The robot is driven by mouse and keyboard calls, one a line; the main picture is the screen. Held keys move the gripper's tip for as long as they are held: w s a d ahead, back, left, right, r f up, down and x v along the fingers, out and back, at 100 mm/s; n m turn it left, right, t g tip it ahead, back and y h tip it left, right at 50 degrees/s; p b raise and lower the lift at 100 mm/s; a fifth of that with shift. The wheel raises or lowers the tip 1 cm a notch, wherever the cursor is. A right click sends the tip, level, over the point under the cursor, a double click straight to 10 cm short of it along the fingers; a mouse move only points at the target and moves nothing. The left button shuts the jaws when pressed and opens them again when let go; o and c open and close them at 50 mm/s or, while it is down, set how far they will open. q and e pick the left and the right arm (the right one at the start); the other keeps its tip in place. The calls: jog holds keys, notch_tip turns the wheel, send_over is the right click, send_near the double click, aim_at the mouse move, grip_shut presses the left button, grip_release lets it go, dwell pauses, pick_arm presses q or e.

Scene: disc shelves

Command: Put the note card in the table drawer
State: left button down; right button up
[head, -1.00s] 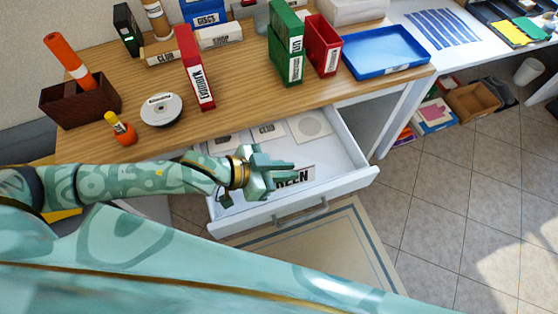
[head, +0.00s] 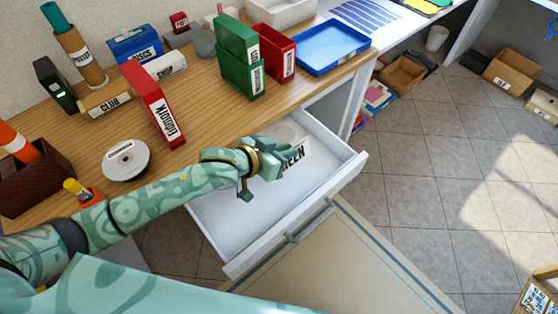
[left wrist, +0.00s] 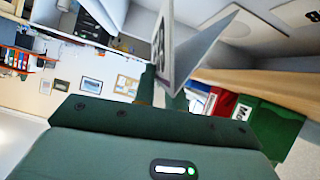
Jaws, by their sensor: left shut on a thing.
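The note card (head: 296,154) is white, with black letters ending in "EEN"; the fingers cover the rest of its lettering. My left gripper (head: 277,159) is shut on it, over the open drawer. In the left wrist view the card (left wrist: 205,47) looks like a folded sheet between the fingers (left wrist: 172,92). The white table drawer (head: 245,222) is pulled out from under the wooden tabletop. Its near floor is bare. I cannot tell whether the card touches the drawer. My right gripper is not in view.
The wooden table (head: 205,100) carries a red box (head: 153,104), green boxes (head: 238,55), a white disc (head: 127,160) and a blue tray (head: 330,47). A mat (head: 330,270) lies below the drawer.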

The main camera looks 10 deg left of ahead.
pick_arm(q)
jog(key=w+f, duration=0.1)
jog(key=w+a+f+b, duration=0.1)
jog(key=f, duration=0.1)
jog(key=w+f+b, duration=0.1)
jog(key=f, duration=0.1)
jog(key=shift+w+a, duration=0.15)
jog(key=shift+a, duration=0.1)
jog(key=shift+w+a+f+b, duration=0.15)
jog(key=shift+f+b, duration=0.1)
jog(key=shift+b, duration=0.1)
notch_tip(320, 180, down, 4)
jog(key=shift+w+r+b, duration=0.15)
jog(key=shift+b, duration=1.05)
jog(key=shift+r, duration=0.2)
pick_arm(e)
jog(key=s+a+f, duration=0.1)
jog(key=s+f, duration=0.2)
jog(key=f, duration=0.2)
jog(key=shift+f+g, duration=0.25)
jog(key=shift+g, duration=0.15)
pick_arm(q)
jog(key=c, duration=1.4)
grip_release()
jog(key=shift+c, duration=0.2)
